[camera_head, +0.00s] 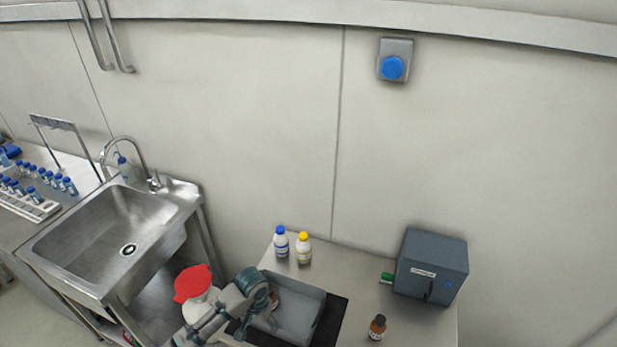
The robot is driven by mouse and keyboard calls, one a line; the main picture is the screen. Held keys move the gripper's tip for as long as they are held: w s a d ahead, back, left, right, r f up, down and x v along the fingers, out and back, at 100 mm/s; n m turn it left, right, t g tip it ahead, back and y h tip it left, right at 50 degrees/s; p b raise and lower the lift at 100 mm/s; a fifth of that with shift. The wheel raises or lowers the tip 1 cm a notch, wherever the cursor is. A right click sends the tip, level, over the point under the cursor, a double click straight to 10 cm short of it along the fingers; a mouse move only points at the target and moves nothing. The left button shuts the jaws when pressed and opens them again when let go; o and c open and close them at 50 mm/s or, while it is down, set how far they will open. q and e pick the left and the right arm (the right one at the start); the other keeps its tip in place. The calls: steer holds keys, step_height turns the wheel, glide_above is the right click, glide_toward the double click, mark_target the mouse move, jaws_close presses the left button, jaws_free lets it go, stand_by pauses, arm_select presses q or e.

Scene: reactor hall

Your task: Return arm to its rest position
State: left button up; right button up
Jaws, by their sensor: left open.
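My left arm comes in from the bottom left, and its gripper (270,300) is above the left part of a grey tray (312,318) on the table. The gripper is open. It is small in the picture, and I cannot tell whether it touches the tray. A small brown-orange item shows at the gripper, partly hidden. My right gripper is out of view.
On the table (372,277) stand a blue-capped bottle (281,243), a yellow-capped bottle (303,250), a brown bottle (377,328) and a dark grey box device (431,266). A steel sink (110,240) and a vial rack (35,208) are left. A blue wall button (392,68) is above.

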arm_select(q)
steer(key=s+d+f+t+h, duration=0.1)
steer(key=s+d+f, duration=0.15)
steer(key=s, duration=0.35)
steer(key=s+d+f+t+h, duration=0.1)
steer(key=s+d+f+h, duration=0.1)
steer(key=s+f, duration=0.3)
steer(key=s+a+n+t+y, duration=0.1)
steer(key=s+a+n+y, duration=0.15)
steer(key=s+a, duration=1.1)
steer(key=s+d+f+b, duration=0.1)
steer(key=s+f, duration=0.1)
steer(key=f, duration=1.2)
steer(key=s+d+f+b, duration=0.1)
steer(key=f, duration=1.2)
steer(key=s+a+f+g+b, duration=0.1)
steer(key=s+a+f+g, duration=0.1)
steer(key=s+f, duration=1.5)
steer(key=shift+s+a+f+b, duration=0.3)
steer(key=shift+s+a+f, duration=0.05)
steer(key=shift+a+f, duration=0.3)
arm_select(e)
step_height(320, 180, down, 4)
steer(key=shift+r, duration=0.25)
